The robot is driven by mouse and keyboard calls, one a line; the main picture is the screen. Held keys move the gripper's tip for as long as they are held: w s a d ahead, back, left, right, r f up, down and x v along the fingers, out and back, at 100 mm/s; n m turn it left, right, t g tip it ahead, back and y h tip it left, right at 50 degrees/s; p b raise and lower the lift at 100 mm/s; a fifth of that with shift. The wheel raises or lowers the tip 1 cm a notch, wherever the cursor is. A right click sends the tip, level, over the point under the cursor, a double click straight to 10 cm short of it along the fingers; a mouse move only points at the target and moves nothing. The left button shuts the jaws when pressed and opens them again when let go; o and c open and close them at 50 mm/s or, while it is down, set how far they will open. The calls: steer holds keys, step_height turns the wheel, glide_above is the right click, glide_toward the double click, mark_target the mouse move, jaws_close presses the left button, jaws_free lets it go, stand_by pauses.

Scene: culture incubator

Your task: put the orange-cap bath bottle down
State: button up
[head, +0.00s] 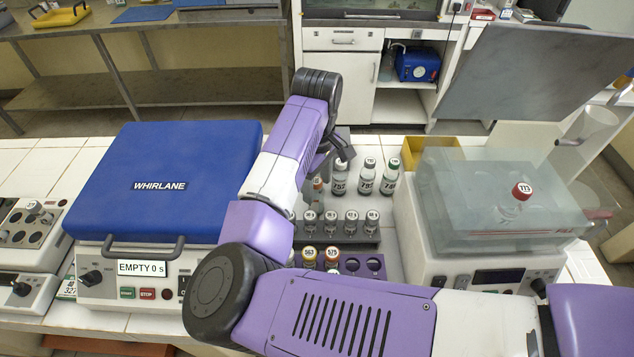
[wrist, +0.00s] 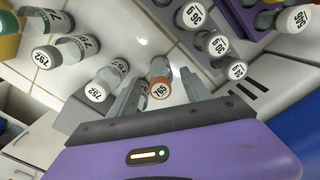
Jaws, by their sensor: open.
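The orange-cap bottle (wrist: 160,88) shows in the wrist view with its numbered cap toward the camera, between my two fingers. My gripper (wrist: 158,98) is open, with a finger on each side of the bottle. Whether either finger touches it I cannot tell. The bottle appears to stand upright on the white tiled bench. In the head view the orange-cap bottle (head: 318,184) is small and partly hidden by my arm, below my gripper (head: 320,168).
A rack of vials (head: 350,238) and a purple rack (head: 375,266) are in front. The blue-lidded Whirlane machine (head: 185,165) is left. A clear-walled bath (head: 450,215) with a red-cap bottle (head: 518,197) is right.

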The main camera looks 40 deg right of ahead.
step_height(320, 180, up, 12)
steer(key=b, duration=0.2)
steer(key=shift+r+b, duration=0.15)
steer(key=shift+b, duration=0.25)
steer(key=shift+w, duration=0.1)
stand_by(0.4)
